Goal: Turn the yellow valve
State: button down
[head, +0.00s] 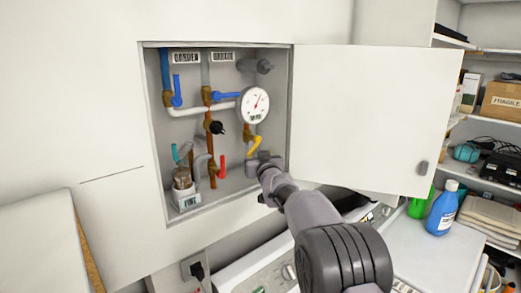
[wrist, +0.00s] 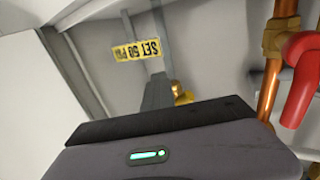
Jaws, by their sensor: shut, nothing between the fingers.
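The yellow valve handle (head: 254,145) is on a brass fitting below a round white gauge (head: 254,104), inside an open wall cabinet. The handle slants down to the left. My gripper (head: 254,161) is inside the cabinet just below the yellow handle, close to it; I cannot tell if they touch. In the wrist view, my gripper (wrist: 156,90) has its narrow grey fingers shut and empty. A small yellow-brass part (wrist: 182,95) shows beside them, mostly hidden by the gripper body, and I cannot tell if it is the valve.
The cabinet door (head: 375,115) stands open to the right. A red handle (head: 222,165), blue handles (head: 177,90) and a teal handle (head: 176,153) are on neighbouring pipes. The wrist view shows the red handle (wrist: 303,85) at right and a yellow label (wrist: 138,49) behind the fingers.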

aim_at(251, 153)
jog(key=shift+s+a+b, duration=0.1)
jog(key=shift+a+b, duration=0.05)
jog(key=shift+b, duration=0.25)
jog(key=shift+s+a+r+b, duration=0.3)
jog(key=shift+s+r+b, duration=0.05)
jog(key=shift+b, duration=0.15)
jog(key=shift+s+a+r+b, duration=0.4)
jog(key=shift+b, duration=0.2)
